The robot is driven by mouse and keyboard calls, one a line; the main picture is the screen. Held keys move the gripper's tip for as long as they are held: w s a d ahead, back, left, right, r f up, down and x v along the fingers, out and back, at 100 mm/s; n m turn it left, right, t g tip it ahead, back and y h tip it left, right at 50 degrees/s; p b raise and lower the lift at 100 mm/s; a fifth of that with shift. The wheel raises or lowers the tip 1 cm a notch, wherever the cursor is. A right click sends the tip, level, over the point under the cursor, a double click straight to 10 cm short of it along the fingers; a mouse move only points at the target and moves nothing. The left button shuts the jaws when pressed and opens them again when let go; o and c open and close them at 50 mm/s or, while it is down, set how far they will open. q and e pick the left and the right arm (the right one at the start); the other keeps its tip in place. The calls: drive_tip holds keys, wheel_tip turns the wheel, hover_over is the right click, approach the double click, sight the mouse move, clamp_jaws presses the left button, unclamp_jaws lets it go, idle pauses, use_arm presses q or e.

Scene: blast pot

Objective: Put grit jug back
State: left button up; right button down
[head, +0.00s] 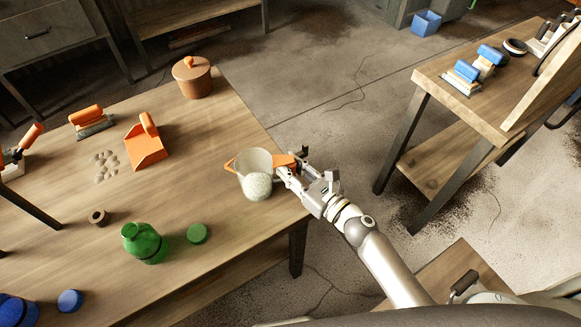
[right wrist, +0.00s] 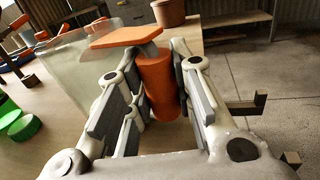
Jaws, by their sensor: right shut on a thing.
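The grit jug (head: 256,164) is a clear vessel with an orange rim spout and orange handle, and pale grit lies in its bottom. It is at the right edge of the wooden table (head: 235,110) in the head view; I cannot tell if its base touches the top. My right gripper (head: 290,169) is shut on the jug's orange handle, which shows between the fingers in the right wrist view (right wrist: 160,85). The jug's clear wall (right wrist: 65,70) is to the left there. My left gripper is not in view.
A lidded terracotta pot (head: 192,78) stands at the back. An orange scoop (head: 147,150), orange-handled brush (head: 90,121), pebbles (head: 105,166), green bottle (head: 145,243) and green cap (head: 197,233) lie leftward. Table around the jug is clear. Another bench (head: 465,105) stands right across a floor gap.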

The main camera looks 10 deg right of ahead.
drive_tip(key=c, duration=1.3)
unclamp_jaws()
drive_tip(key=shift+f, duration=0.1)
drive_tip(key=shift+o, duration=0.2)
drive_tip(key=shift+s+d, duration=0.15)
drive_tip(key=shift+s, duration=0.1)
drive_tip(key=b+v, duration=0.1)
drive_tip(key=v, duration=0.4)
drive_tip(key=shift+s+d, duration=0.1)
drive_tip(key=shift+s, duration=0.1)
drive_tip(key=shift+v, duration=0.75)
